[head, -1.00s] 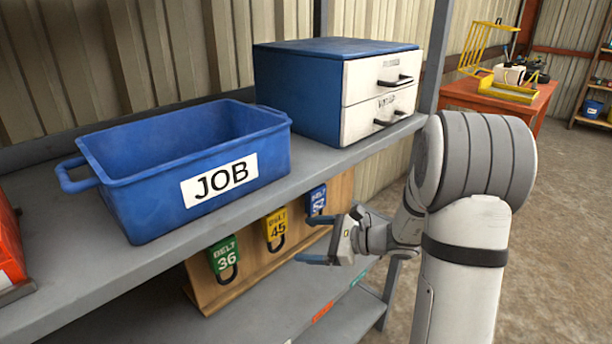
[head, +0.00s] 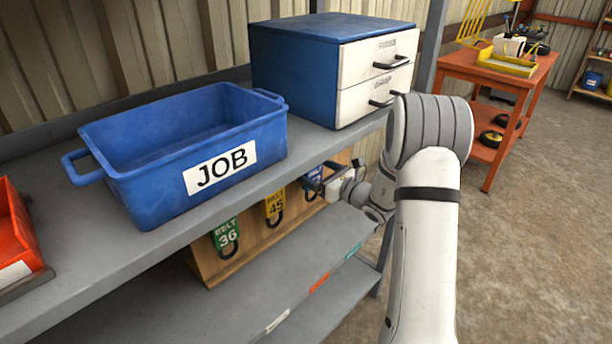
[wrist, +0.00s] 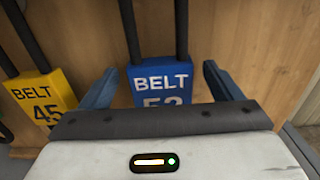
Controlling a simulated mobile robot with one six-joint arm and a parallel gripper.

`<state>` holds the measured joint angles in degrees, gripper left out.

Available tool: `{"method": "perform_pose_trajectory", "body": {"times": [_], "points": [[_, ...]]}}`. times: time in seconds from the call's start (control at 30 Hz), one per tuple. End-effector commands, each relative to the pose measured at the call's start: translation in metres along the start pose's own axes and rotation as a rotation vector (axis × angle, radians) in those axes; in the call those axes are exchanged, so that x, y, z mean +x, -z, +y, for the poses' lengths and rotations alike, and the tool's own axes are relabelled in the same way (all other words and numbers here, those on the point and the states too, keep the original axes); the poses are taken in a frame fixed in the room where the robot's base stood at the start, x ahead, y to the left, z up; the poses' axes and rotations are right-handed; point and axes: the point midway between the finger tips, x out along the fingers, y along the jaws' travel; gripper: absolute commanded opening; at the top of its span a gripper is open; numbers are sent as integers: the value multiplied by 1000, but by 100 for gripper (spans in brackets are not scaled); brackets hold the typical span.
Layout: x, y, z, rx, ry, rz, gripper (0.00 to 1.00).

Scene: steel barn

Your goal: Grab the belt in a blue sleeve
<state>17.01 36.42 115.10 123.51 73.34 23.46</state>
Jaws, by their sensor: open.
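The belt in a blue sleeve (wrist: 160,82) hangs against a wooden board in the wrist view, its dark strands running up from the sleeve. The sleeve reads BELT and a number whose lower part is hidden by my gripper. In the head view the blue sleeve (head: 314,178) is partly covered by my gripper (head: 324,183). In the wrist view my gripper (wrist: 160,88) is open, with one finger on each side of the blue sleeve. I cannot tell whether either finger touches it.
A yellow sleeve marked 45 (head: 274,205) and a green one marked 36 (head: 227,237) hang to the left on the wooden board (head: 253,240). The shelf above holds a blue JOB bin (head: 150,204) and a drawer cabinet (head: 293,80). A lower shelf (head: 270,275) lies beneath.

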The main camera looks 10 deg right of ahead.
Motion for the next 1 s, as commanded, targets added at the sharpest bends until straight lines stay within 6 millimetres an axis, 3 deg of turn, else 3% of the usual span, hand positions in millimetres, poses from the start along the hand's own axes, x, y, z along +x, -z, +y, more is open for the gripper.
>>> {"method": "perform_pose_trajectory", "body": {"times": [0.27, 0.87, 1.0], "points": [[4, 0, 0, 0, 0, 0, 85], [4, 0, 0, -1, 0, 0, 37], [4, -1, 0, -1, 0, 0, 35]]}}
